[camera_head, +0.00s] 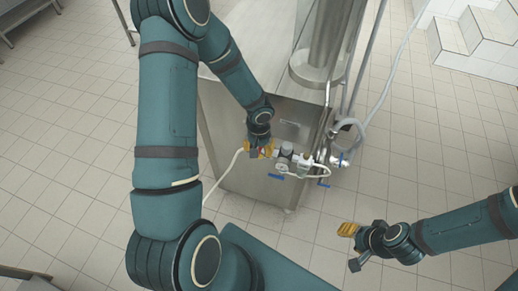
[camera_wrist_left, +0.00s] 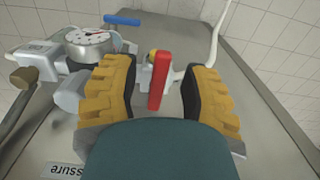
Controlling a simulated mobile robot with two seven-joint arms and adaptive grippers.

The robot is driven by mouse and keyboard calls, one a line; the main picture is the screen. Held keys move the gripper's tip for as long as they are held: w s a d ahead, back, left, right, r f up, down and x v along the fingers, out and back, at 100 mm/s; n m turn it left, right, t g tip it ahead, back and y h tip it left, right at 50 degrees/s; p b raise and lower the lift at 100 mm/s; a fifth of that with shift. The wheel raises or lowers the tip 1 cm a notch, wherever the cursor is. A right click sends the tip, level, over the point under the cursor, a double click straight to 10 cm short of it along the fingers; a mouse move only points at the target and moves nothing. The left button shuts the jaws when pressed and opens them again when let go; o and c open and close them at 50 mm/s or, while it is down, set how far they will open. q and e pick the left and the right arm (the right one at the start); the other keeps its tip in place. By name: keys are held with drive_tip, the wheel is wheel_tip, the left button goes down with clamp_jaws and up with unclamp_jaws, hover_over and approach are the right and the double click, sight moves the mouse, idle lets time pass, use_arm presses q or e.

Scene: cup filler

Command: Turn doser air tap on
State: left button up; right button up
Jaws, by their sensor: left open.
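A red tap lever (camera_wrist_left: 159,80) shows in the left wrist view, on a small fitting where a white hose (camera_wrist_left: 211,45) joins the air line. My left gripper (camera_head: 262,150) is at the left end of this line, in front of the steel cabinet. It is open, and its yellow-padded fingers (camera_wrist_left: 160,92) stand on either side of the red lever. Gaps show on both sides of the lever, so it is not clamped. In the head view the gripper largely hides the lever. My right gripper (camera_head: 352,248) is open and empty, away from the cabinet at the lower right.
Blue handles (camera_head: 276,177) stick out along the pipework. The steel cabinet (camera_head: 235,180) stands behind, with a thick vertical column (camera_head: 328,35) above. The tiled floor around my right gripper is clear.

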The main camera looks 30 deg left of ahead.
use_arm(q)
clamp_jaws()
drive_tip(key=shift+m, duration=0.3)
drive_tip(key=a+m+p, duration=0.1)
drive_tip(key=m, duration=0.4)
drive_tip(key=w+a+m+p, duration=0.1)
drive_tip(key=a+m+p, duration=0.1)
drive_tip(key=m, duration=0.4)
drive_tip(key=w+a+m+p, duration=0.1)
drive_tip(key=m+p, duration=0.1)
drive_tip(key=m, duration=0.4)
drive_tip(key=shift+w+a, duration=0.2)
drive_tip(key=shift+w, duration=0.05)
use_arm(e)
drive_tip(key=shift+t, duration=0.3)
drive_tip(key=r, duration=0.1)
drive_tip(key=w+r, duration=0.1)
drive_tip(key=r, duration=0.3)
drive_tip(key=shift+w+d, duration=0.15)
drive_tip(key=shift+w, duration=0.15)
use_arm(q)
drive_tip(key=shift+m, duration=0.3)
drive_tip(key=shift+w, duration=0.1)
